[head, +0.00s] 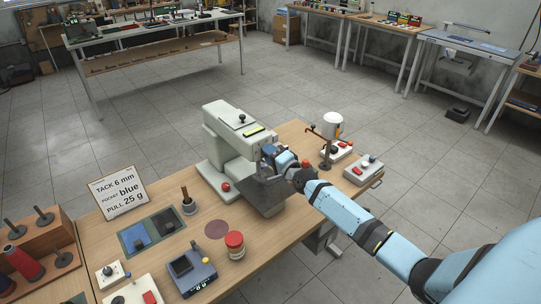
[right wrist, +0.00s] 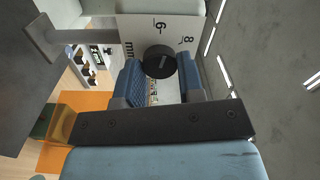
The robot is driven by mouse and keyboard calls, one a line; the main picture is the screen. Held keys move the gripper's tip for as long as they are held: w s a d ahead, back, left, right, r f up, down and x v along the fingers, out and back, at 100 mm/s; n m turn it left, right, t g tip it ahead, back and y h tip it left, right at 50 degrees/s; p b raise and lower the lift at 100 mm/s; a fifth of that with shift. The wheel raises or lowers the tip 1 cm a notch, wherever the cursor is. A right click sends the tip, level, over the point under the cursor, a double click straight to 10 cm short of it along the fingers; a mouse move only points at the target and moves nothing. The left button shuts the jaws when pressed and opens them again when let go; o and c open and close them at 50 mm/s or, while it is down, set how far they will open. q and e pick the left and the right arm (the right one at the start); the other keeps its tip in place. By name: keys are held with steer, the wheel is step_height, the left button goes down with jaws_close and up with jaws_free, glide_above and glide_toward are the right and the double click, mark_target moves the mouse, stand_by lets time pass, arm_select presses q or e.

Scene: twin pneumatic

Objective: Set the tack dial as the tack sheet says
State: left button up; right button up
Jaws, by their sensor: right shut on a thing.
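The tack sheet (head: 118,190) stands tilted at the left of the bench and reads TACK 6 mm, POCKET blue, PULL 25 g. The pale green machine (head: 228,125) stands mid-bench. My right gripper (head: 270,158) is at the machine's right end and hides the dial in the head view. In the right wrist view, the blue fingers of my right gripper (right wrist: 161,84) are shut on the round black dial knob (right wrist: 159,61). The white dial plate (right wrist: 140,30) behind it shows 6, 8 and mm. I cannot tell where the knob points. My left gripper is out of view.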

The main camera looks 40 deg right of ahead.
steer(key=shift+n, duration=1.2)
steer(key=o, duration=0.9)
steer(key=s, duration=0.4)
steer(key=s+b, duration=0.1)
steer(key=s, duration=0.4)
steer(key=s+d, duration=0.1)
steer(key=s, duration=0.3)
steer(key=shift+s, duration=0.4)
steer(key=s+a+f+n+g, duration=0.2)
steer(key=s+a+f+n, duration=0.3)
steer(key=s+a, duration=0.2)
steer(key=s+a+f+n+g+y, duration=0.1)
steer(key=s+a+f+n+g, duration=0.1)
steer(key=s+a+f+n, duration=0.3)
steer(key=s+a+f+n+g+y+p, duration=0.1)
steer(key=s+a+f+n+g, duration=0.2)
steer(key=s+a, duration=0.8)
steer(key=shift+s+a+f+n, duration=0.1)
steer(key=shift+a+f+n, duration=0.25)
steer(key=shift+f, duration=0.25)
steer(key=shift+s+a+f+n, duration=0.1)
steer(key=shift+a+f+n, duration=0.25)
steer(key=shift+f, duration=0.2)
steer(key=shift+a+f+n, duration=0.25)
steer(key=shift+f+n, duration=0.15)
steer(key=shift+f, duration=0.2)
